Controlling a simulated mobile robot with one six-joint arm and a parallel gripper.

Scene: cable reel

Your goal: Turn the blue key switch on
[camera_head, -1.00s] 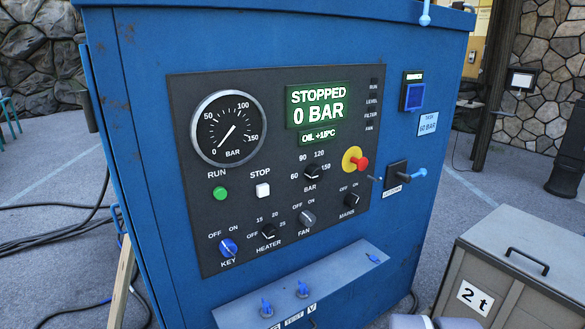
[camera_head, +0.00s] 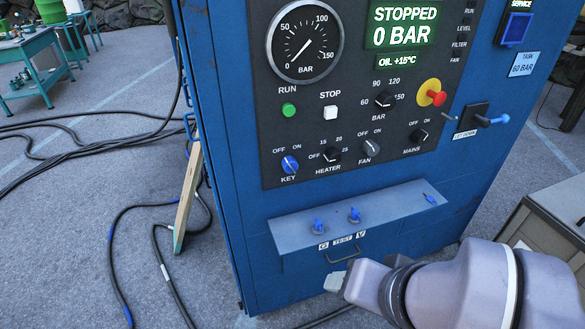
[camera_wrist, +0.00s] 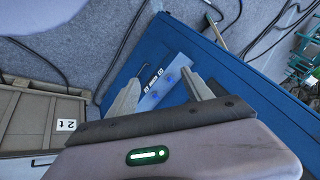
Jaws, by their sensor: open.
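The blue key switch (camera_head: 289,165) sits at the lower left of the dark control panel (camera_head: 325,112) in the head view. It is marked KEY, with OFF and ON above it, and its knob leans toward the OFF side. My gripper (camera_head: 335,282) is below and right of the key switch, in front of the cabinet's lower part and apart from the switch. In the wrist view my gripper (camera_wrist: 166,92) is open and empty, with its two fingers spread over the blue ledge (camera_wrist: 160,95). The key switch cannot be made out in the wrist view.
The ledge (camera_head: 290,238) with small blue valves juts out below the panel. A grey crate (camera_head: 545,215) stands at the right. A wooden plank (camera_head: 188,195) leans at the cabinet's left. Black cables lie on the floor (camera_head: 60,230). The display (camera_head: 402,25) reads STOPPED, 0 BAR.

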